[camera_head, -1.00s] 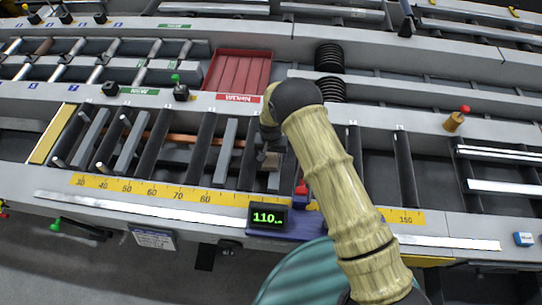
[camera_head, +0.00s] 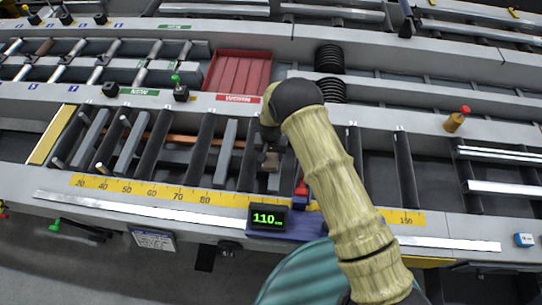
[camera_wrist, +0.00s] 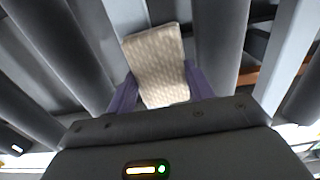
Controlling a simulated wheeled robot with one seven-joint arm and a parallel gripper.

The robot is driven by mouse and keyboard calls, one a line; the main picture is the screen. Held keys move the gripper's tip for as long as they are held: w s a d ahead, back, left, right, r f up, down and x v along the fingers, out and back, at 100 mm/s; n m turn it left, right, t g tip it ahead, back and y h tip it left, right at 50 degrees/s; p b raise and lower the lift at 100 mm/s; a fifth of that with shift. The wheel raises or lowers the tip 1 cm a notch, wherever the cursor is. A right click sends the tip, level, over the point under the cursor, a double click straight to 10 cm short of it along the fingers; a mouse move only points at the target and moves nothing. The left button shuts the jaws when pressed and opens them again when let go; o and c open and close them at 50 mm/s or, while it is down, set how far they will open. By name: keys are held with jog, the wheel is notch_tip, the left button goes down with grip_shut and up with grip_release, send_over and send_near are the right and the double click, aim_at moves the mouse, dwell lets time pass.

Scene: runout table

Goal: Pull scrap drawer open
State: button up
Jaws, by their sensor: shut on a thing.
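My gripper (camera_wrist: 155,85) is shut on a pale beige, finely patterned block (camera_wrist: 153,55), held between its purple fingers. I cannot pick out the scrap drawer for sure. The table's front has a dark slot with a green knob (camera_head: 55,225) and a black fitting (camera_head: 205,257), both well left of and below my gripper.
A yellow scale (camera_head: 140,190) and a display reading 110 (camera_head: 268,218) run along the table front. A red stop (camera_head: 301,190) stands close to my gripper. A red tray (camera_head: 238,72) lies behind. The floor at front left looks clear.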

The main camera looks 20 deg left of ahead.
aim_at(272, 156)
notch_tip(272, 156, up, 10)
jog(key=b, duration=0.3)
jog(key=shift+f, duration=0.15)
jog(key=shift+d, duration=0.1)
dwell(0.6)
jog(key=w+d+f+m, duration=0.1)
jog(key=w+d, duration=0.1)
jog(key=d, duration=0.7)
jog(key=w+d+f+m, duration=0.1)
jog(key=w+d+f, duration=0.1)
jog(key=d, duration=0.8)
jog(key=w+d+f, duration=0.1)
jog(key=d, duration=0.8)
jog(key=shift+w+d+f+m, duration=0.25)
jog(key=shift+w+d+m, duration=0.05)
jog(key=shift+w+m, duration=0.1)
jog(key=s+d+f, duration=0.1)
jog(key=s+d, duration=0.1)
jog(key=d, duration=0.7)
jog(key=shift+s+d+m, duration=0.3)
jog(key=shift+d+m, duration=0.1)
